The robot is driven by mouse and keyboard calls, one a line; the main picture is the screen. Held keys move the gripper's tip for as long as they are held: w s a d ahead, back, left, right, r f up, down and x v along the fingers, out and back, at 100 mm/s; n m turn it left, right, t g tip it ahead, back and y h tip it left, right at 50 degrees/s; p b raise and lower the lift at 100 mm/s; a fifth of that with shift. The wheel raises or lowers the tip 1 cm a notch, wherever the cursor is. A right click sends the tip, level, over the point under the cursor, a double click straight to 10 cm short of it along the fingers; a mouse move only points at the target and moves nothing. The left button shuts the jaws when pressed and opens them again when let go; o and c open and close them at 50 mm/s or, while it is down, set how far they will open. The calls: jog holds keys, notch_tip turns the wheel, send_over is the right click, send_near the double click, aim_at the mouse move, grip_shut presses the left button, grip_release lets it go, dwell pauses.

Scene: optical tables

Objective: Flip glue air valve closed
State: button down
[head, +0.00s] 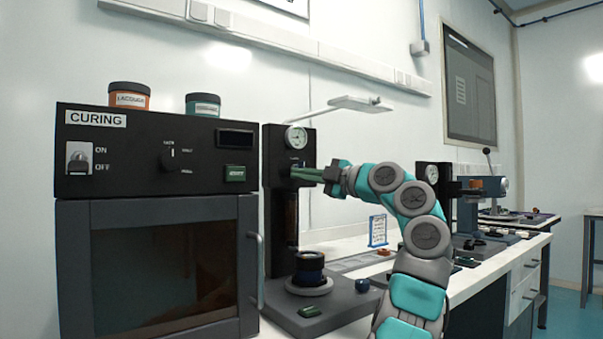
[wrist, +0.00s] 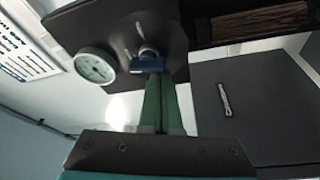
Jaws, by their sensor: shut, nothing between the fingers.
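The glue dispenser is a black column (head: 273,152) with a round white gauge (head: 296,137), and the gauge also shows in the wrist view (wrist: 95,66). Below the gauge sits the air valve, seen in the wrist view as a small blue lever (wrist: 147,64) on a silver-grey stem. My gripper (head: 295,173) reaches the column from the right, just under the gauge. Its green fingers (wrist: 158,80) are shut and empty, with their tips right at the blue lever. I cannot tell whether they touch it. In the head view the fingers largely hide the valve.
A dark curing oven (head: 160,265) stands close left of the column, with two jars on top. A dark jar (head: 309,268) stands on the dispenser base below my gripper. A small sign (head: 377,230) and another gauge station (head: 432,176) stand to the right along the bench.

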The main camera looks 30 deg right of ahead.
jog(key=shift+a, duration=0.1)
jog(key=shift+a+b, duration=0.5)
jog(key=shift+a, duration=0.05)
jog(key=s+d+b, duration=0.1)
jog(key=s+b, duration=0.1)
jog(key=s, duration=0.7)
jog(key=shift+s+d+b, duration=0.2)
jog(key=shift+s+b, duration=0.05)
jog(key=shift+b, duration=0.05)
